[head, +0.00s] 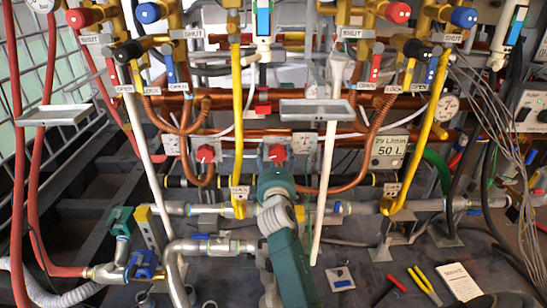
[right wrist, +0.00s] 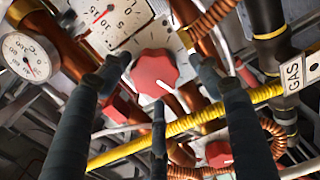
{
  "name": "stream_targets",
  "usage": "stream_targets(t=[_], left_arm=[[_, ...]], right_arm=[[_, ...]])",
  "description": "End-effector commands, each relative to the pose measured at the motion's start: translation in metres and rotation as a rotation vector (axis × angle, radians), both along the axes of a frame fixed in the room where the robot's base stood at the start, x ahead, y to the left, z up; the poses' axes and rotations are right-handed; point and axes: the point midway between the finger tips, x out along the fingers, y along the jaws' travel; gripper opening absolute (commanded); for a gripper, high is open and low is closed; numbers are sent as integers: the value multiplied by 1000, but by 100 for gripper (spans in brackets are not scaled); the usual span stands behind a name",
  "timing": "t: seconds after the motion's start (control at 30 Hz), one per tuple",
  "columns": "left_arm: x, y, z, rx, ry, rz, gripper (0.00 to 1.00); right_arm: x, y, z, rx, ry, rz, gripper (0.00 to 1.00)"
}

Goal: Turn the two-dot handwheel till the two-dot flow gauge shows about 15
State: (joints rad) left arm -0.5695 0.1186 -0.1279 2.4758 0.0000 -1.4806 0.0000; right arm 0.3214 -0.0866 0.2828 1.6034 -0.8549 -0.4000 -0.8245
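A red handwheel (right wrist: 155,74) with a white pointer mark fills the middle of the right wrist view. It also shows in the head view (head: 278,152), just above my right gripper (head: 275,171). The dark fingers of my right gripper (right wrist: 162,76) are spread around it, with visible gaps on both sides. A white gauge plate (right wrist: 120,22) with a red needle stands above the wheel; its numbers are partly cut off, so I cannot read its value for certain. I cannot make out any dots on it. My left gripper is not in view.
Another red handwheel (head: 206,153) sits left of my right arm. A yellow gas pipe (right wrist: 170,126) crosses below the wheel in the wrist view. A round gauge (right wrist: 28,57) is at its left. Copper pipes and a grey shelf (head: 317,110) crowd the area. Tools (head: 425,285) lie at lower right.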

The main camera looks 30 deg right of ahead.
Motion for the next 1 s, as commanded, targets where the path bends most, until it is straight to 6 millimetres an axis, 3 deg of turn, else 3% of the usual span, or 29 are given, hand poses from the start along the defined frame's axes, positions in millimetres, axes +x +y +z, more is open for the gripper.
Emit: stream_targets(t=[0.17,0.53,1.0], left_arm=[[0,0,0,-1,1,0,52],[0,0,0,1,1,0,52],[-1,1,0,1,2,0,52]], right_arm=[[-12,7,-1,0,1,-1,63],[-58,38,-1,1,1,3,63],[-63,41,0,15,-8,3,63]])
